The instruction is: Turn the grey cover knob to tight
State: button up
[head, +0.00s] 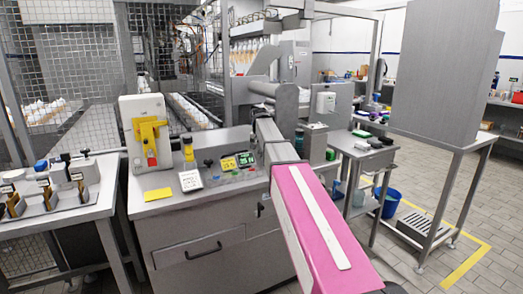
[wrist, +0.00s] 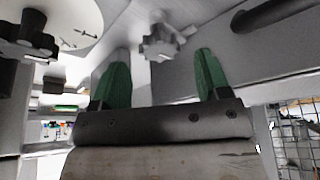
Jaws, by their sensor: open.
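In the wrist view my gripper (wrist: 162,62) has two green fingers spread wide apart with nothing between them. A grey lobed knob (wrist: 160,42) sits on a pale grey surface just beyond the fingertips, near the middle of the gap. The fingers look apart from it; the exact depth is hard to judge. Any tight mark beside this knob cannot be made out. In the head view I cannot make out the gripper or this knob.
A black knob (wrist: 28,36) sits on a white marked disc (wrist: 72,22) at the left of the wrist view. A dark bar handle (wrist: 275,14) is at upper right. In the head view a metal cabinet (head: 205,225) carries small controls, and a side table (head: 362,150) stands right.

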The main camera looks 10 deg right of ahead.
jog(key=v, duration=0.8)
jog(key=shift+r, duration=0.2)
jog(key=shift+s, duration=0.1)
